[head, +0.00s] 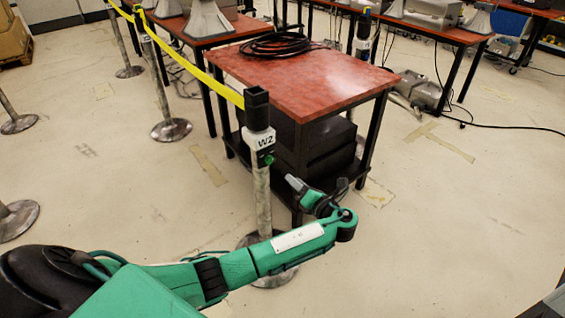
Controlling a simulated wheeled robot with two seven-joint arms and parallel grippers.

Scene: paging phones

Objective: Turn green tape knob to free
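A tape post (263,200) stands in the middle of the head view, upright, with a black head and a white label reading "W2". A small green knob (268,159) sits on the right side of the head, just below the label. Yellow tape (196,67) runs from the head to the back left. My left gripper (296,184) is just below and to the right of the knob, apart from it in the picture. It is small and partly hidden by its wrist, so I cannot tell its opening. My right gripper is not in view.
A red-topped table (305,80) with coiled black cable (283,45) stands right behind the post. Dark boxes (325,150) fill its lower shelf. Another post (160,90) stands at the back left.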

